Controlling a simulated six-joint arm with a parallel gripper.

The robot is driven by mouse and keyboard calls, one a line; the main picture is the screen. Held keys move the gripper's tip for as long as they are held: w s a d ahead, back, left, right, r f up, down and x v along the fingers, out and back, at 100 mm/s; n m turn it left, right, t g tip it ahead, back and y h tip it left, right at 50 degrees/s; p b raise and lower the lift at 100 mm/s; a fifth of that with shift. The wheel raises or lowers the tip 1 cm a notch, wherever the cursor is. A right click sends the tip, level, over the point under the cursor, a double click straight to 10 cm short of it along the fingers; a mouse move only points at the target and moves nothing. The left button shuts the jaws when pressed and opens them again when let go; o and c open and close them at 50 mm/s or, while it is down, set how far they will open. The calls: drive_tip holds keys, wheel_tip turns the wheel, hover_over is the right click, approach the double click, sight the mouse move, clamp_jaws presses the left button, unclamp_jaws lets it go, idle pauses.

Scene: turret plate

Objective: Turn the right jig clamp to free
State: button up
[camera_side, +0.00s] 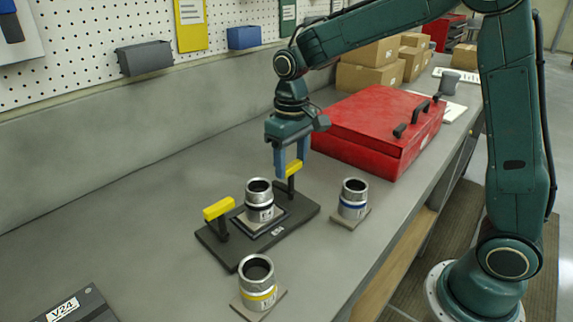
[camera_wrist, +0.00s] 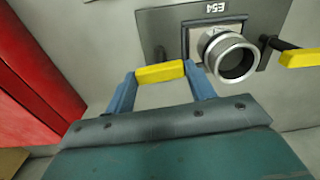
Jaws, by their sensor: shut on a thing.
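The right jig clamp has a yellow handle (camera_side: 294,167) on a dark post at the far right end of the dark turret plate (camera_side: 222,248). My gripper (camera_side: 289,169) points down with one blue finger at each end of this handle, shut on it. In the wrist view, the yellow handle (camera_wrist: 160,72) spans between the two fingertips (camera_wrist: 161,75). The left clamp's yellow handle (camera_side: 218,209) stands at the other end of the plate. A metal cylinder with a dark band (camera_side: 259,194) sits on a square seat between the clamps.
A blue-banded cylinder (camera_side: 353,198) stands on a small base to the right, and a yellow-banded one (camera_side: 257,283) in front. A red toolbox (camera_side: 360,135) lies close behind my gripper to the right. The bench left of the plate is largely clear.

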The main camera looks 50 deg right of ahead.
drive_tip(key=shift+m, duration=0.5)
drive_tip(key=o, duration=1)
drive_tip(key=shift+r, duration=0.15)
wheel_tip(320, 180, up, 14)
drive_tip(key=shift+f, duration=0.2)
idle(0.4)
